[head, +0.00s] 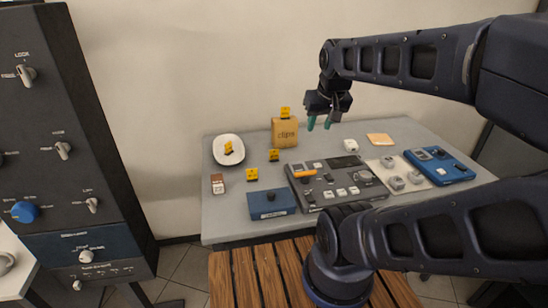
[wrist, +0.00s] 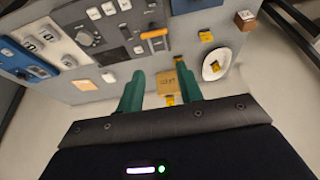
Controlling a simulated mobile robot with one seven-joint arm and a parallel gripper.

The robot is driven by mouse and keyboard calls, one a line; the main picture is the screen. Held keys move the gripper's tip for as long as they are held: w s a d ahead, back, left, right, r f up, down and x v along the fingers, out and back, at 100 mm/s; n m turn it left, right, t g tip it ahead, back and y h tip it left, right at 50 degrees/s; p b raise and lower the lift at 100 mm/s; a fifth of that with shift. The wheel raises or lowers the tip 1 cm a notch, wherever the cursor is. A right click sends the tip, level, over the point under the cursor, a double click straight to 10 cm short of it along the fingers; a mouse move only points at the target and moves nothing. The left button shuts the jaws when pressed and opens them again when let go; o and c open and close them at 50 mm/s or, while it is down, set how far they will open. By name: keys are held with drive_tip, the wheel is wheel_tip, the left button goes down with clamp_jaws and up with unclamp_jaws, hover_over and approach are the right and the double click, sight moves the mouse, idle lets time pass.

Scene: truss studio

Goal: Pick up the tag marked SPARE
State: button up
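Several small yellow tags with dark print stand about the grey table; their words are too small to read, so I cannot tell which is SPARE. One tag (head: 285,113) is on top of the tan box. One tag (head: 228,148) is on the white plate. Another tag (head: 273,155) stands left of the dark console, and one more tag (head: 252,174) stands behind the blue box. My gripper (head: 319,123) is open and empty, above the table to the right of the tan box. In the wrist view, the tan box (wrist: 168,82) shows between the green fingers.
The table (head: 225,220) also holds a white plate (head: 217,149), a blue box (head: 270,204), a dark console (head: 340,177), a blue device (head: 440,166) and a tray of grey knobs (head: 412,183). A dark cabinet (head: 60,130) stands at left. A slatted wooden surface (head: 245,280) lies in front.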

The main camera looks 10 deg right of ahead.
drive_tip(key=w+m+g, duration=0.1)
drive_tip(key=w+m, duration=0.3)
drive_tip(key=w, duration=0.5)
drive_tip(key=m+g+h, duration=0.2)
drive_tip(key=m+g, duration=0.1)
drive_tip(key=m, duration=1)
hover_over(274, 150)
drive_tip(key=a, duration=0.1)
wheel_tip(274, 150, down, 21)
drive_tip(key=shift+a+f+m+g, duration=0.15)
drive_tip(key=shift+f+m+g, duration=0.15)
drive_tip(key=shift+f, duration=0.25)
drive_tip(key=f, duration=0.3)
drive_tip(key=d+f, duration=0.1)
drive_tip(key=f, duration=0.6)
drive_tip(key=shift+w+d+f, duration=0.15)
drive_tip(key=shift+d+f, duration=0.05)
drive_tip(key=shift+d, duration=0.15)
clamp_jaws()
